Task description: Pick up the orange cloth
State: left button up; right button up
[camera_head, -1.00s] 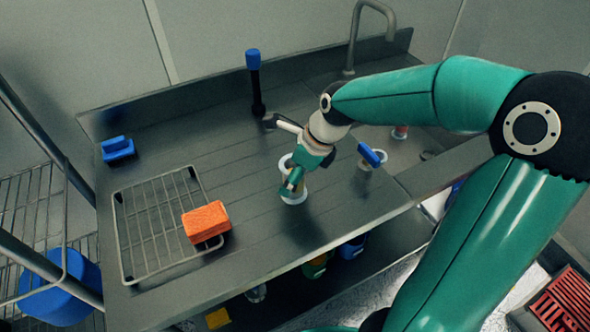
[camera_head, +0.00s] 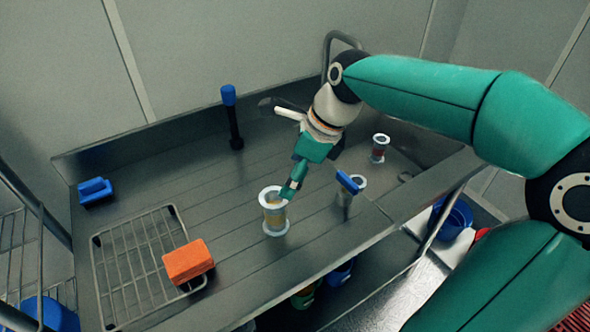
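The orange cloth (camera_head: 188,261) is a folded, block-like piece on the front right part of a wire rack (camera_head: 137,262) on the metal bench. My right arm comes in from the right. Its gripper (camera_head: 291,187) points down at the upper right rim of a clear cylinder (camera_head: 274,213) with pale flanges. It is well to the right of the cloth and not touching it. Whether it touches the cylinder, and how far its fingers are apart, I cannot tell. My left gripper is out of view.
A blue-topped black tool (camera_head: 231,115) stands behind the rack. A blue block-like item (camera_head: 95,191) lies at the back left. A blue-handled part (camera_head: 348,190) and a small cylinder (camera_head: 379,148) stand to the right. The bench between rack and clear cylinder is free.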

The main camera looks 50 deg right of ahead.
aim_at(192, 260)
jog(key=k, duration=1)
